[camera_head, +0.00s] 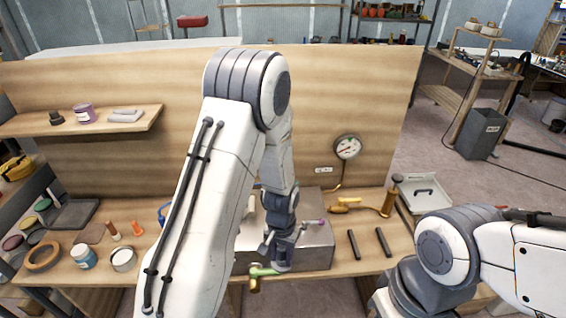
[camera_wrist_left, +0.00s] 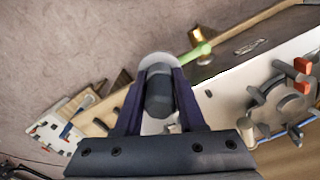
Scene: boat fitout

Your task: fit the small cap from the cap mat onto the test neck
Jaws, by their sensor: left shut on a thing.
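My left gripper (camera_head: 281,264) points down at the front edge of the bench, beside the steel box (camera_head: 318,246). In the left wrist view its fingers are shut on a dark grey rounded piece (camera_wrist_left: 158,92), which looks like the small cap. A pale round shape (camera_wrist_left: 154,62) shows just behind that piece; I cannot tell what it is. A small brown mat (camera_head: 88,234), perhaps the cap mat, lies at the left of the bench. My right gripper is out of view.
A green and brass fitting (camera_head: 260,271) juts from the bench front beside my left gripper; its green part shows in the left wrist view (camera_wrist_left: 201,50). A gauge (camera_head: 347,147), two dark rods (camera_head: 353,244) and a grey tray (camera_head: 420,192) are to the right. Jars stand left.

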